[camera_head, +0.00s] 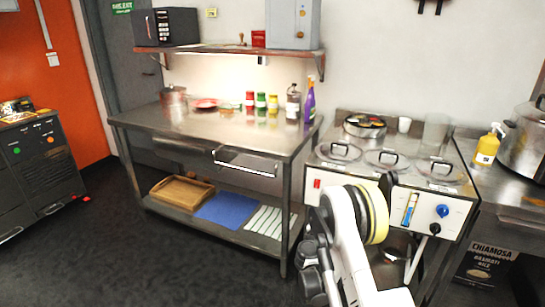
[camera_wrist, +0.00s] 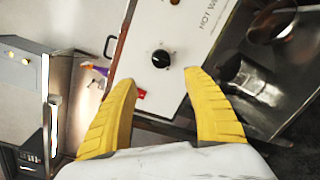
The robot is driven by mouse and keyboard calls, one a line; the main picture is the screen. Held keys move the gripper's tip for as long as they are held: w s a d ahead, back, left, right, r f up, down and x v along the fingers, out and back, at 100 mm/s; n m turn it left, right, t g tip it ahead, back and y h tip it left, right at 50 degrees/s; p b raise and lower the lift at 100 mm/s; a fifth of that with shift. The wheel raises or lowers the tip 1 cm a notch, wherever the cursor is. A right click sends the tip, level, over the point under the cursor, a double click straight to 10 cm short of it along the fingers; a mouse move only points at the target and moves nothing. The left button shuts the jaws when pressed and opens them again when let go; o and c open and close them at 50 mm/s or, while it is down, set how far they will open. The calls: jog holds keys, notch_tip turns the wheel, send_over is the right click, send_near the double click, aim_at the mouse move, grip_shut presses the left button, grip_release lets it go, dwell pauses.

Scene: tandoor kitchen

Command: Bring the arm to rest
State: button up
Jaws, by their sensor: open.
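My arm, white with a yellow ring, rises at the bottom centre right of the head view, in front of a steel warmer (camera_head: 390,185) with several lidded wells. In the wrist view my gripper (camera_wrist: 165,95) shows two yellow fingers spread wide apart with nothing between them. Beyond them is a pale panel with a black knob (camera_wrist: 161,58) and a red switch (camera_wrist: 140,94). The fingers appear apart from the panel, but the exact distance is unclear. The fingertips cannot be made out in the head view.
A steel table (camera_head: 215,137) stands left of the warmer, with bottles and jars on top and a wooden tray (camera_head: 181,192) below. A yellow pump bottle (camera_head: 486,148) and a large pot (camera_head: 525,145) stand at right. Open dark floor (camera_head: 110,255) lies at front left.

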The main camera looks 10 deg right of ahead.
jog(key=s+a+r+m+g+y, duration=0.2)
jog(key=s+r+m, duration=0.35)
jog(key=r, duration=0.35)
jog(key=s+a+r+m+g+y, duration=0.15)
jog(key=s+r+m, duration=0.25)
jog(key=s+r, duration=0.45)
jog(key=s+a+m+g+y, duration=0.1)
jog(key=s+a+m+y, duration=0.2)
jog(key=s+a, duration=0.4)
jog(key=s+a+m+g+y, duration=0.2)
jog(key=s+a+m+y, duration=0.2)
jog(key=s, duration=1.6)
jog(key=a+m, duration=0.1)
jog(key=a, duration=0.1)
jog(key=shift+s+a+r, duration=0.25)
jog(key=shift+a+r, duration=0.1)
jog(key=shift+a, duration=0.05)
jog(key=shift+d, duration=0.15)
